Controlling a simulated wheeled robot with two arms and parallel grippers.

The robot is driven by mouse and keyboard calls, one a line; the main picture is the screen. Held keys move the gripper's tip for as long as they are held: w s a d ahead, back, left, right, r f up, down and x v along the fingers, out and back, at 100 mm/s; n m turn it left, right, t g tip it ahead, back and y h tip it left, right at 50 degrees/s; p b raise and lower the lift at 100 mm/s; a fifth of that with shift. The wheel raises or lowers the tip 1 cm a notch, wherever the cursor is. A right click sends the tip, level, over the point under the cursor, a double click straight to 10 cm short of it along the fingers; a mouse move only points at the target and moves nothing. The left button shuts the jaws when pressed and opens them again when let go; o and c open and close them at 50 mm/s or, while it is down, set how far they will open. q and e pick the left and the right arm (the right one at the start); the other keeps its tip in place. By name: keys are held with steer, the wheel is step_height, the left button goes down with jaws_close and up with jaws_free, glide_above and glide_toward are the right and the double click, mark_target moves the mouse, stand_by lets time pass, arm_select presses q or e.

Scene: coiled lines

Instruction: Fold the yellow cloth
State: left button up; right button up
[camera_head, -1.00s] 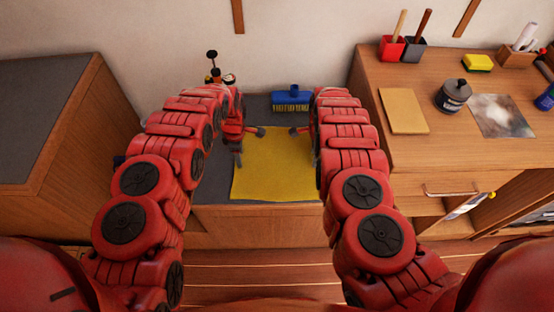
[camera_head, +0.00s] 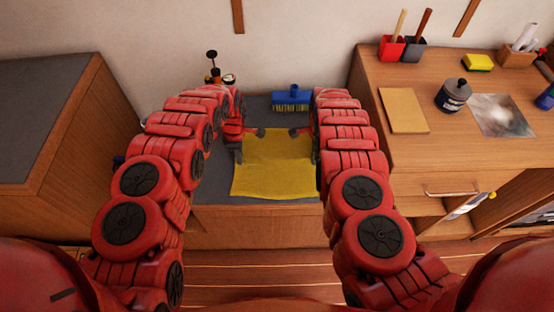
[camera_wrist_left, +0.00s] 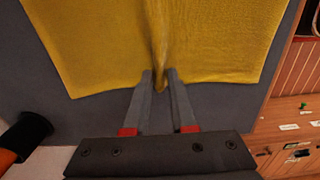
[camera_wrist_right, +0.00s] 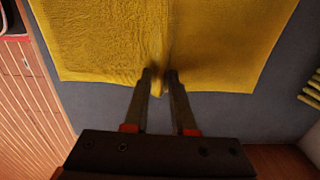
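The yellow cloth (camera_head: 275,165) lies on the low grey bench top between my arms, its surface rippled and its front edge wavy. My left gripper (camera_head: 240,154) is at the cloth's left edge. In the left wrist view its fingers (camera_wrist_left: 160,74) are nearly together, with a pinched fold of cloth between the tips. My right gripper (camera_head: 315,156) is at the right edge, partly hidden by my arm. In the right wrist view its fingers (camera_wrist_right: 159,74) are likewise closed on a pinched bit of the edge.
A blue brush (camera_head: 291,97) stands behind the cloth, near the wall. Dark-topped items (camera_head: 213,70) stand at the back left. A higher wooden counter (camera_head: 440,145) rises on the right and a grey-topped cabinet (camera_head: 40,110) on the left.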

arm_select(q)
jaws_close()
arm_select(e)
jaws_close()
